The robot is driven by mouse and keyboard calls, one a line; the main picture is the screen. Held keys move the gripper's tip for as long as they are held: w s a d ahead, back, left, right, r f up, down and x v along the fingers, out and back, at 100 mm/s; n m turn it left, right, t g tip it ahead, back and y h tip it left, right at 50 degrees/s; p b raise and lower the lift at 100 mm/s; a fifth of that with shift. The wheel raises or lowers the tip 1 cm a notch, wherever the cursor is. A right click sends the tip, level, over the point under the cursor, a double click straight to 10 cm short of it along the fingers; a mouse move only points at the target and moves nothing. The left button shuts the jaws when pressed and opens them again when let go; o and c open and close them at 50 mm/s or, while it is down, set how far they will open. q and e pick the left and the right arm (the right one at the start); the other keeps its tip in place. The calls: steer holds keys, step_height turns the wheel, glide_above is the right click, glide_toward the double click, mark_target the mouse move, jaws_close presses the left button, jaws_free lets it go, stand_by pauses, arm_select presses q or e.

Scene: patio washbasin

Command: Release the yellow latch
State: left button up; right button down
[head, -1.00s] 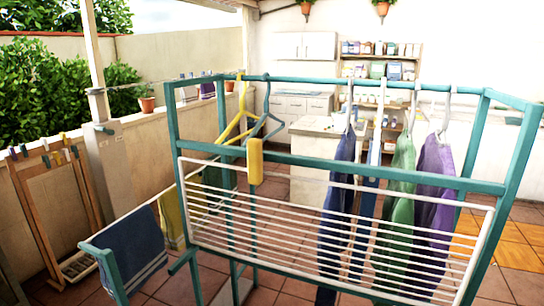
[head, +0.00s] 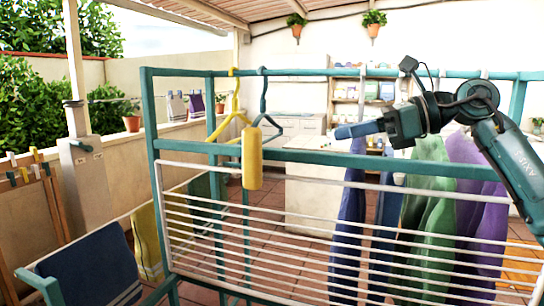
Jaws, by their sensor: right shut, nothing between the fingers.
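The yellow latch (head: 252,158) is an upright yellow block on the teal crossbar (head: 310,157) of the drying rack, hanging down over the top of the white wire panel (head: 330,235). The panel hangs tilted below the bar. My right gripper (head: 345,131) comes in from the right, shut and empty, pointing left. In the picture it is to the right of the latch and a little higher, with a clear gap between them. My left gripper is not in view.
Yellow and teal hangers (head: 264,110) hang from the top rail left of my gripper. Blue, green (head: 428,190) and purple (head: 478,200) garments hang below my right arm. A dark blue towel (head: 92,268) is at lower left.

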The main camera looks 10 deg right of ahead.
mark_target(260, 145)
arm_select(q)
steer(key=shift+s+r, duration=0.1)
arm_select(e)
steer(key=shift+s+d+r, duration=0.1)
steer(key=shift+s+r, duration=0.05)
steer(key=x, duration=0.4)
steer(key=p+x, duration=0.1)
steer(key=x, duration=0.8)
steer(key=shift+a+r+p, duration=0.25)
steer(key=shift+r+p, duration=0.1)
steer(key=shift+r, duration=0.05)
steer(key=shift+w+a, duration=0.2)
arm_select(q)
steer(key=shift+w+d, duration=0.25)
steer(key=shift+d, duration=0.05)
arm_select(e)
steer(key=shift+w+a, duration=0.1)
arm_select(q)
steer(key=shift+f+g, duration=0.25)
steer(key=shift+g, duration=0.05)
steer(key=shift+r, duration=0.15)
